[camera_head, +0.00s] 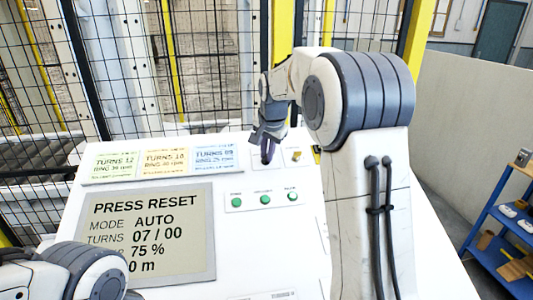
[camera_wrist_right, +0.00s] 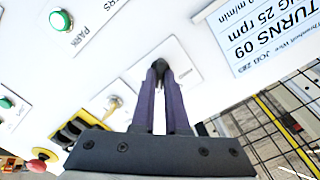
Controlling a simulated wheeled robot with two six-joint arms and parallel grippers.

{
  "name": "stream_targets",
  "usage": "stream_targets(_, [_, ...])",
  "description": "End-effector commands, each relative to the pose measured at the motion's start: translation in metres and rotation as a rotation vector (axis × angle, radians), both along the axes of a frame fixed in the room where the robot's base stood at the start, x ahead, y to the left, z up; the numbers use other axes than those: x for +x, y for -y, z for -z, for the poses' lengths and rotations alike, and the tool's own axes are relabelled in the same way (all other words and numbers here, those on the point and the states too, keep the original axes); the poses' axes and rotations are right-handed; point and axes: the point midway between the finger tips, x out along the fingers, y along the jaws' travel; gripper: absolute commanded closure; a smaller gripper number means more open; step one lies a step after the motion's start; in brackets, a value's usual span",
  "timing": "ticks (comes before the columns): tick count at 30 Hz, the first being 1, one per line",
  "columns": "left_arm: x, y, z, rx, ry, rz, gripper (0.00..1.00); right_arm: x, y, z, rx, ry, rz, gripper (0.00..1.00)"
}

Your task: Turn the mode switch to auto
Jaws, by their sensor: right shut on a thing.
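My right gripper (camera_head: 268,150) reaches down to the white console top. In the right wrist view its two dark purple fingers (camera_wrist_right: 160,68) meet at the tips on the small dark knob of the mode switch. The fingers hide most of the knob, so its angle cannot be read. The switch's pale square plate (camera_wrist_right: 183,70) shows around the fingertips, with small lettering too blurred to read. The display (camera_head: 150,238) reads PRESS RESET, MODE AUTO, TURNS 07 / 00 and 75 %. My left arm shows at the lower left, but its gripper is out of view.
A brass-coloured key-like switch (camera_wrist_right: 113,103) sits beside the mode switch. A red button (camera_wrist_right: 38,166) and a row of green buttons (camera_head: 265,199) are also on the console. Job cards (camera_head: 165,161) lie along its back. Mesh fencing (camera_head: 200,70) stands behind; a blue shelf (camera_head: 505,235) stands right.

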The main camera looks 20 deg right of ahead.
Motion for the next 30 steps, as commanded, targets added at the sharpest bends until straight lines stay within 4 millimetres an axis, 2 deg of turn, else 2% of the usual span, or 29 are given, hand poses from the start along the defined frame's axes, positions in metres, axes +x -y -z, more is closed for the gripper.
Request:
stream_targets(19, [0.0,0.0,-0.0002,0.0,0.0,0.0,0.5,0.0006,0.0004,-0.0016,0.021,0.011,0.051,1.0])
stream_targets(20, [0.0,0.0,-0.0002,0.0,0.0,0.0,0.5,0.0006,0.0005,-0.0017,0.021,0.011,0.051,0.8])
stream_targets(21, [0.0,0.0,-0.0002,0.0,0.0,0.0,0.5,0.0006,0.0005,-0.0017,0.021,0.011,0.051,0.65])
stream_targets(22, [0.0,0.0,-0.0002,0.0,0.0,0.0,0.5,0.0006,0.0005,-0.0016,0.021,0.011,0.051,0.58])
stream_targets(30, [0.0,0.0,-0.0001,0.0,0.0,0.0,0.5,0.0002,0.0003,-0.0007,0.02,0.008,0.049,0.58])
